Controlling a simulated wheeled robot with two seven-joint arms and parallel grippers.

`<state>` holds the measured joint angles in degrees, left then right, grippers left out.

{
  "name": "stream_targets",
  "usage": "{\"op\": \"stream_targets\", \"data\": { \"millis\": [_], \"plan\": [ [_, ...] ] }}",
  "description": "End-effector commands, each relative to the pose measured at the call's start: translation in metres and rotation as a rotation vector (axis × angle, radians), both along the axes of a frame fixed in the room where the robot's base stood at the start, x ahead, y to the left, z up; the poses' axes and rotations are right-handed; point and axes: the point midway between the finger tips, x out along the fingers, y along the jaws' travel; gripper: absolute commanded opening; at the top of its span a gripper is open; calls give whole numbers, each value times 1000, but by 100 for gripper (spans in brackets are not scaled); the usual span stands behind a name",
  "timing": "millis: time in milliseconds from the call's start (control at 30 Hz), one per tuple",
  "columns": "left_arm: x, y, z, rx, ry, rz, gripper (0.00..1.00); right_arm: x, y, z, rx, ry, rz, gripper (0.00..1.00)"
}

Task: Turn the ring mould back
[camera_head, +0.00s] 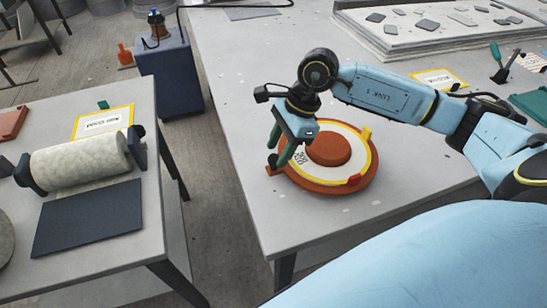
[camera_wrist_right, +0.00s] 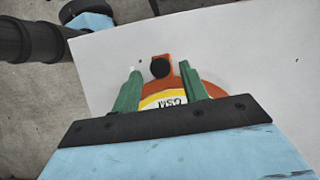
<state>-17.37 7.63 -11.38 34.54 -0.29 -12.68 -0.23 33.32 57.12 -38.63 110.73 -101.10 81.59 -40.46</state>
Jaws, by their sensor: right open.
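The ring mould (camera_head: 328,148) lies on the grey table in the head view. It has an orange base, a white ring edged in yellow and an orange dome in the middle. A yellow tab (camera_head: 366,133) is at its upper right rim and a red tab (camera_head: 354,181) at its lower right. My right gripper (camera_head: 279,157) is open over the mould's left edge. In the right wrist view, an orange tab with a black knob (camera_wrist_right: 160,67) shows between and just beyond its green fingertips (camera_wrist_right: 160,74); I cannot tell whether they touch. My left gripper is out of view.
A left table holds a pale fabric roll (camera_head: 80,160) on a stand and a dark mat (camera_head: 87,217). A gap of floor separates the tables. A shallow white tray (camera_head: 385,45) with dark pieces is at the back right. The table left of the mould is clear.

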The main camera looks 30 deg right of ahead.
Motion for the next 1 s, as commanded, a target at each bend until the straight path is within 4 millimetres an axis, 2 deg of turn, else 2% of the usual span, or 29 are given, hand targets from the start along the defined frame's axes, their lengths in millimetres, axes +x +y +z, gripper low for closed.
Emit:
{"op": "stream_targets", "data": {
  "millis": [100,200,600,933,1000],
  "plan": [
    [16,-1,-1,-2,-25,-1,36,1,8,-18,2,1,-1,44],
    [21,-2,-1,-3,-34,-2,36,2,11,-27,2,1,0,44],
    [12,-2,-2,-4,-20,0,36,3,14,-33,1,0,0,44],
    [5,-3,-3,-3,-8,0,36,3,14,-33,1,0,0,0],
    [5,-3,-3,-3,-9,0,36,3,14,-33,1,0,0,0]
  ]
}}
